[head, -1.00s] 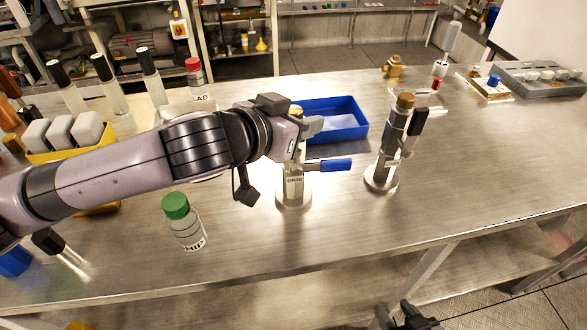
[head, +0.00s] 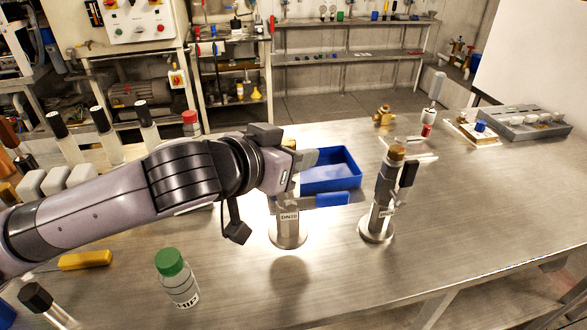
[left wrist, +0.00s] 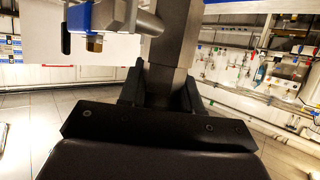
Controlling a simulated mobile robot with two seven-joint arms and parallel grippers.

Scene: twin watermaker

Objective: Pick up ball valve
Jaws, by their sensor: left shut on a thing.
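A metal ball valve on a round-footed post marked DN20 (head: 289,217) is at the middle of the head view. Its blue lever (head: 333,199) points right. My left gripper (head: 303,165) is shut on its upper part, which the gripper mostly hides. The foot seems a little above the table, with a dark shadow below it. In the left wrist view, the fingers (left wrist: 160,88) close around a grey metal body (left wrist: 170,45). A second valve (head: 383,190), with a brass top and black lever, stands upright to the right. My right gripper is not in view.
A blue tray (head: 345,180) lies just behind the held valve. A green-capped bottle (head: 178,280) stands front left, and black-capped bottles (head: 103,135) stand back left. A brass fitting (head: 383,115) and a grey rack (head: 525,122) are farther back. The right front table is clear.

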